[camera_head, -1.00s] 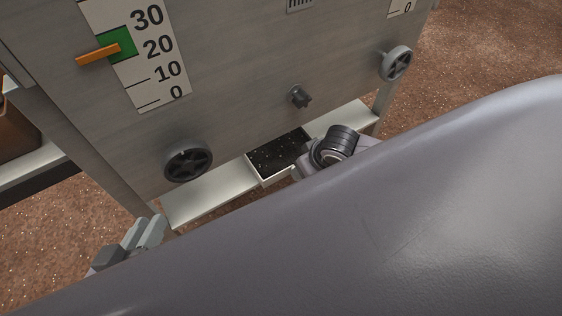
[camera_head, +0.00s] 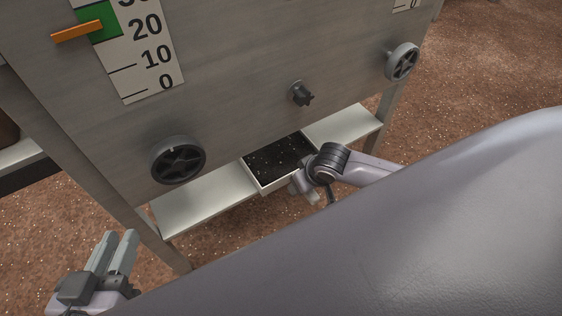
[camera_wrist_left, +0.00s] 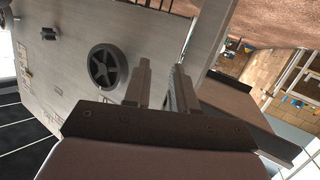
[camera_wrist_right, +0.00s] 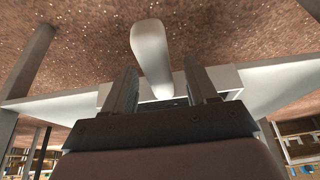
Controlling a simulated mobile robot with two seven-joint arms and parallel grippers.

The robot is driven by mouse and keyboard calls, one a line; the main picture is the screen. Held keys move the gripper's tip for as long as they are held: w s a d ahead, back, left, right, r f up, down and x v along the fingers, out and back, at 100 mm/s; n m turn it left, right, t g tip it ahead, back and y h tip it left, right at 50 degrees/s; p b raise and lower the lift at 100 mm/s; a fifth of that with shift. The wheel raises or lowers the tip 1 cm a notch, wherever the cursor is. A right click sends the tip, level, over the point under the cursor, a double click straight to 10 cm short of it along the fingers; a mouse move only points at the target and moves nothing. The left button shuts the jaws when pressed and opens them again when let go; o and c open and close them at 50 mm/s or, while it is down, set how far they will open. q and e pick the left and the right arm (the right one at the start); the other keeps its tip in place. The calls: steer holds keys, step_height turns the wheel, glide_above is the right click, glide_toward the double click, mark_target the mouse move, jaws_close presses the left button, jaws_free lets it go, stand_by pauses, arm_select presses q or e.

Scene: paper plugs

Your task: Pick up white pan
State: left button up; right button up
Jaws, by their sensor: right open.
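The white pan (camera_head: 262,187) sits on a pale shelf under the grey machine panel, with dark speckled material inside. In the right wrist view its white rim (camera_wrist_right: 228,78) is beyond my fingers, and its rounded white handle (camera_wrist_right: 152,52) shows in line with the gap between them. My right gripper (camera_head: 306,190) is at the pan's front right, partly hidden in the head view; it is open (camera_wrist_right: 160,82) with nothing clamped. My left gripper (camera_head: 118,250) is left of the shelf, away from the pan. It is open and empty, with a gap between its fingers (camera_wrist_left: 162,75).
The pale shelf (camera_head: 205,200) is bare on both sides of the pan. The panel carries a black handwheel (camera_head: 178,160), a small knob (camera_head: 300,94) and a grey wheel (camera_head: 402,62). A support leg (camera_head: 150,230) stands near my left gripper. The brown floor (camera_head: 470,80) is clear at right.

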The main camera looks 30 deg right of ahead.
steer(key=c, duration=1.1)
steer(key=shift+o, duration=0.2)
steer(key=shift+r, duration=0.15)
